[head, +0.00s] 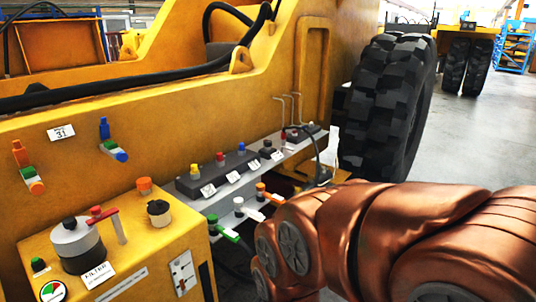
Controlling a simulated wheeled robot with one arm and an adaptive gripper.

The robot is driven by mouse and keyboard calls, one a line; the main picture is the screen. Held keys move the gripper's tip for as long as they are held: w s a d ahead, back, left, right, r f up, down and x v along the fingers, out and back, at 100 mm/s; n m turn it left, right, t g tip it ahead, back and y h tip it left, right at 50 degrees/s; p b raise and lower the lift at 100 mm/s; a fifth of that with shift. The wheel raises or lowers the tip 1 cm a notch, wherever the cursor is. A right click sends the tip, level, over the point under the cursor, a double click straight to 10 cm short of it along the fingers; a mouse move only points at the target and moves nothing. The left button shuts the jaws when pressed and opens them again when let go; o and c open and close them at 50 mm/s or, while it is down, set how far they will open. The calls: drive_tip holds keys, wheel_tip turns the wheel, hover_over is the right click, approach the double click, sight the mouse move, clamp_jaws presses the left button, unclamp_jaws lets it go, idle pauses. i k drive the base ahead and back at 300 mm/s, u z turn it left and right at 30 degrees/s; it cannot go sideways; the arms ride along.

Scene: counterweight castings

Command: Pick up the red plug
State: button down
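A small red plug (220,159) stands upright in a dark block (183,187) on the grey ledge along the yellow machine's side. A yellow plug (194,169) stands to its left and a blue plug (242,149) to its right in the same block. White labels are on the block's front. My copper-coloured arm fills the lower right, apart from the red plug in the picture. My gripper does not show, so its opening and anything in it are hidden.
A yellow box (140,262) with a grey filter cap (76,240) stands front left. Green, white and orange valve handles (230,235) stick out below the ledge. A black cable (318,155) hangs at the ledge's right end. A large tyre (385,105) stands behind; grey floor at right is open.

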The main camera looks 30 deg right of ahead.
sight(220, 157)
drive_tip(key=z, duration=1.2)
drive_tip(key=i, duration=1.35)
drive_tip(key=u, duration=2.6)
